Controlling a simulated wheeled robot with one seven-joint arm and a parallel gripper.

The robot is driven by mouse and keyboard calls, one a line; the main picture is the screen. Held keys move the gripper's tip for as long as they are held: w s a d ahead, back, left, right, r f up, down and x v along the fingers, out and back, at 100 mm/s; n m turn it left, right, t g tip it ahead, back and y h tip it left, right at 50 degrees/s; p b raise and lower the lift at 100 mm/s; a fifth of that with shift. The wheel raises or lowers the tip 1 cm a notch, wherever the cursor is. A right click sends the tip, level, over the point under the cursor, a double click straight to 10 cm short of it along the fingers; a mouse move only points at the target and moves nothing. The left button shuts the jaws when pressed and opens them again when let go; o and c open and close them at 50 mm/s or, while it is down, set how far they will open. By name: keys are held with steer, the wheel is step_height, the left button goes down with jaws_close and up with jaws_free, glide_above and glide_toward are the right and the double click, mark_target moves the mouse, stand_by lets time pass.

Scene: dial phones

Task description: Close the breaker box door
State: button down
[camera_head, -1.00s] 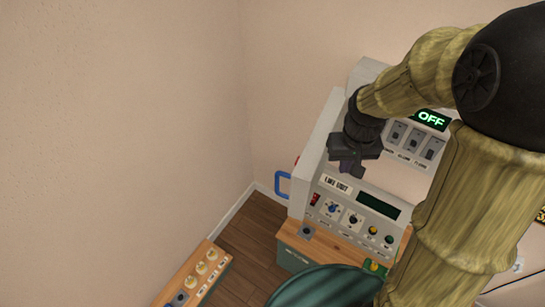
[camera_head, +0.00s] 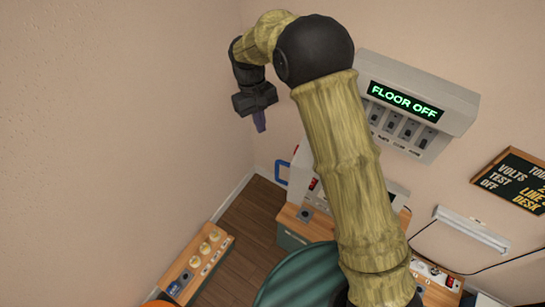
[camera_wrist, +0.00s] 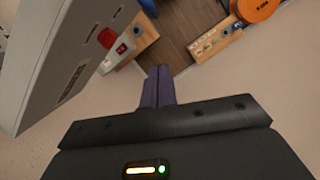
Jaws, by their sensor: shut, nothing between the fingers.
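A grey breaker box (camera_head: 452,98) hangs on the back wall in the head view. Its green display reads "FLOOR OFF" above a row of dark breaker switches. I cannot clearly make out its door in the head view. My gripper (camera_head: 260,121) is left of the box, apart from it, pointing down beside the left wall. Its purple fingers are together and empty, and they also show in the wrist view (camera_wrist: 158,88).
A low wooden bench with round knobs (camera_head: 204,247) is at lower left. A dark sign (camera_head: 513,182) hangs at right.

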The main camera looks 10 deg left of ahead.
steer(key=s+d+f+p, duration=0.4)
steer(key=f+p, duration=0.2)
steer(key=f, duration=0.3)
steer(key=shift+s+d+f, duration=0.15)
steer(key=shift+s+f, duration=0.2)
steer(key=shift+f, duration=0.05)
steer(key=shift+s, duration=0.1)
stand_by(0.3)
